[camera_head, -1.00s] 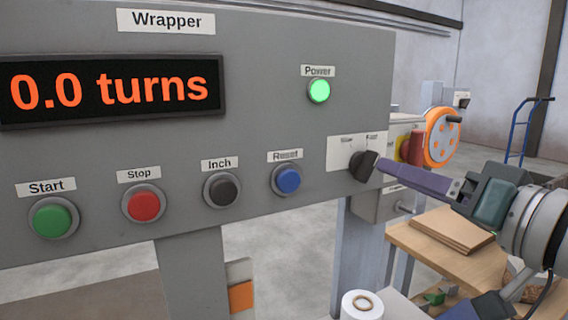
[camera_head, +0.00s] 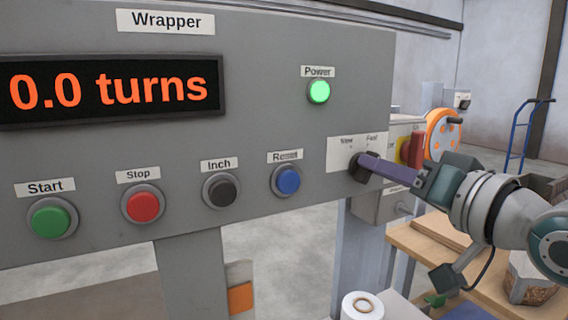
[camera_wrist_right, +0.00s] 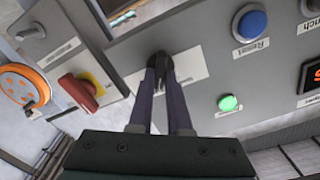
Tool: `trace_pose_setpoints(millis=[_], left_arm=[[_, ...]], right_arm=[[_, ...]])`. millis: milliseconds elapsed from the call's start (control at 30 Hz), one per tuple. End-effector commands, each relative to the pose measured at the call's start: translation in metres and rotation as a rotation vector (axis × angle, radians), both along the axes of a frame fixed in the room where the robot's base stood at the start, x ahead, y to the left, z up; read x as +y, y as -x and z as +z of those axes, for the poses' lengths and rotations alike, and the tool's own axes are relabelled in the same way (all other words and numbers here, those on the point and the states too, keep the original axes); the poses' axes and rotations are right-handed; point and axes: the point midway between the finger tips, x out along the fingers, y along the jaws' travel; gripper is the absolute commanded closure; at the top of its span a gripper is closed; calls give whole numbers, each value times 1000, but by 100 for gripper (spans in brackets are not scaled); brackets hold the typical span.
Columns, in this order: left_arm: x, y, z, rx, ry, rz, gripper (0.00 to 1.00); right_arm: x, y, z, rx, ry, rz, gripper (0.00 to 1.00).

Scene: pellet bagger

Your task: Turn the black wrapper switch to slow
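The black wrapper switch (camera_head: 356,170) sits on a white plate (camera_head: 340,144) marked Slow on the left and Fast on the right, at the right end of the grey Wrapper panel. My right gripper (camera_head: 368,167) reaches in from the right, its purple-grey fingers closed around the switch knob. In the right wrist view the fingers (camera_wrist_right: 160,75) lie on either side of the black switch (camera_wrist_right: 160,60). The fingers hide part of the knob, so its exact pointing is hard to read. My left gripper is not in view.
The blue Reset button (camera_head: 287,180) is close left of the switch, beside the Inch button (camera_head: 222,190). A green Power lamp (camera_head: 318,91) glows above. A red knob (camera_head: 412,150) and an orange wheel (camera_head: 443,135) stand behind on the right. The display (camera_head: 110,90) reads 0.0 turns.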

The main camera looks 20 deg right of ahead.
Motion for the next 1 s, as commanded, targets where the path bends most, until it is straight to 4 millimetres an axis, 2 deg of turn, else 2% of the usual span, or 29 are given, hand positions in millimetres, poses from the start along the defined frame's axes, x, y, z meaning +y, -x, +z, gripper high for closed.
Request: trace_pose_setpoints(millis=[33,100,667,1000], left_arm=[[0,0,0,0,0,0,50],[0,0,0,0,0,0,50],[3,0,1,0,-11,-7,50],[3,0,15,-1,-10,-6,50]], right_arm=[[0,0,0,0,0,0,92],[0,0,0,0,0,0,100],[0,0,1,-1,13,0,100],[1,0,3,-13,175,1,100]])
